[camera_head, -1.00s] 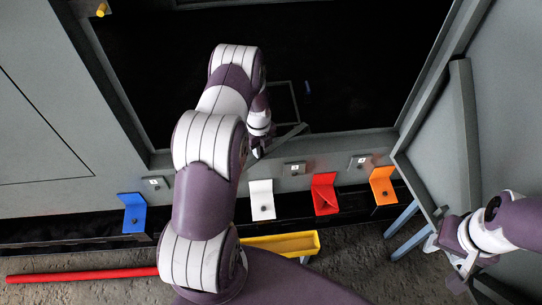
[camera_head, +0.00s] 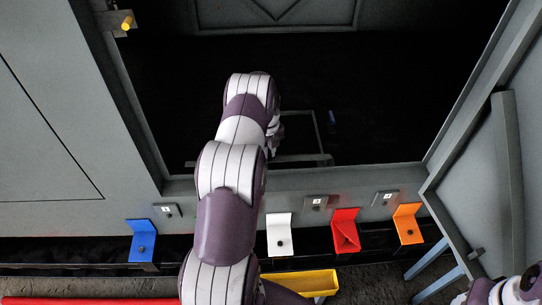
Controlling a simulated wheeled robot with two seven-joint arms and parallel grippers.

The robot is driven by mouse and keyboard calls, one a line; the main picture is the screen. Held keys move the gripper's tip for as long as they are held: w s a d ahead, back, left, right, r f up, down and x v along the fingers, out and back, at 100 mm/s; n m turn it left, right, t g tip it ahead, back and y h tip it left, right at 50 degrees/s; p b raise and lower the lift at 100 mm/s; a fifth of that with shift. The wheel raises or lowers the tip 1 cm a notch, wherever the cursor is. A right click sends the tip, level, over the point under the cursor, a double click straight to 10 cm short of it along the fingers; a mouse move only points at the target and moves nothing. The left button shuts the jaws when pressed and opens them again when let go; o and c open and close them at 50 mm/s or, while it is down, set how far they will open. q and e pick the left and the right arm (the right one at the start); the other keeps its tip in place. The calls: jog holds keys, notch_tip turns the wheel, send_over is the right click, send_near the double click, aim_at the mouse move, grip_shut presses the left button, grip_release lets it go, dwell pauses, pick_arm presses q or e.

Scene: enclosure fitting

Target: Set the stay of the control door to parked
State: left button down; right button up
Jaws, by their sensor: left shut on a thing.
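My left arm reaches up through the middle of the head view into the dark opening of the enclosure. My left gripper (camera_head: 272,151) is at the lower part of the opening, partly hidden behind my own wrist. It is shut on a thin grey bar (camera_head: 305,158), which looks like the stay and lies nearly level just above the sill. The bar's middle is hidden by my arm. The grey door (camera_head: 470,178) stands open on the right, with an upright grey bar (camera_head: 507,150) on its face. Only part of my right arm shows at the lower right corner; its fingertips are out of frame.
Blue (camera_head: 142,240), white (camera_head: 280,234), red (camera_head: 345,231) and orange (camera_head: 407,224) brackets line the front below the sill. A yellow tray (camera_head: 315,283) and a red bar (camera_head: 90,300) lie lower. A yellow-tipped peg (camera_head: 127,23) is at upper left.

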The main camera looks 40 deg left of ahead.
pick_arm(q)
jog(key=shift+w+r, duration=0.1)
dwell(0.3)
jog(key=c, duration=1.1)
grip_release()
jog(key=shift+w, duration=0.1)
jog(key=shift+o, duration=0.2)
notch_tip(320, 180, up, 12)
jog(key=shift+r, duration=0.25)
